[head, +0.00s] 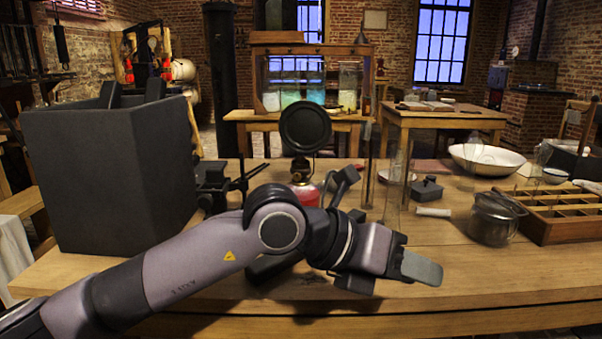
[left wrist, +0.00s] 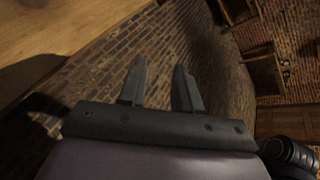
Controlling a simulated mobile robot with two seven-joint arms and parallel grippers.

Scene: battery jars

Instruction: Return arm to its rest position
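My left arm reaches in from the lower left of the head view, across the front of the wooden table (head: 480,275). My left gripper (head: 424,268) is at the arm's end, over the table's front part and pointing right. In the left wrist view my left gripper (left wrist: 160,72) shows two dark fingers apart with nothing between them. Beyond the fingers are a brick floor and the edge of a wooden surface. My right arm and gripper do not show in either view.
A dark grey box (head: 110,170) stands at the table's left. Behind my arm are a red-based burner (head: 305,190) and a tall glass cylinder (head: 396,185). To the right are a glass jar (head: 493,218), a compartmented wooden tray (head: 555,215) and a white basin (head: 487,158). The front right tabletop is clear.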

